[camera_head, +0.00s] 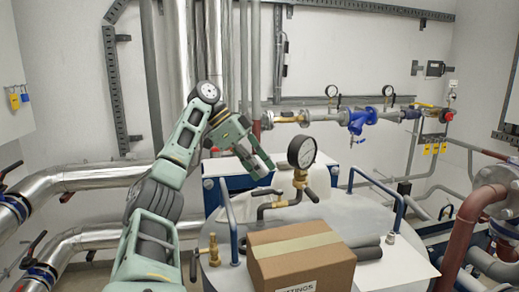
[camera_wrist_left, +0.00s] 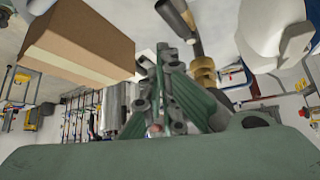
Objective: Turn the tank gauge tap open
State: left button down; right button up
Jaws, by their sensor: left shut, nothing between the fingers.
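The round tank gauge (camera_head: 301,152) stands upright on a brass fitting (camera_head: 300,179) on top of the grey tank (camera_head: 345,212). A dark tap handle (camera_head: 311,195) shows at the right of the fitting's base, and a bent dark pipe runs to its left. My left gripper (camera_head: 267,163) is to the left of the gauge, shut and empty. In the left wrist view the shut fingers (camera_wrist_left: 166,58) point up the picture, beside a brass part (camera_wrist_left: 203,72) and a dark handle (camera_wrist_left: 176,17). Whether they touch it I cannot tell. My right gripper is not in view.
A cardboard box (camera_head: 300,258) sits on the tank's front. Blue-and-grey rails (camera_head: 229,222) rise at both sides of the tank top. A small brass valve (camera_head: 214,250) stands at the left. Pipes with a blue valve (camera_head: 358,121) run along the back wall.

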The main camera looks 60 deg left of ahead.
pick_arm(q)
jog(key=shift+r, duration=2.7)
jog(key=shift+r, duration=0.1)
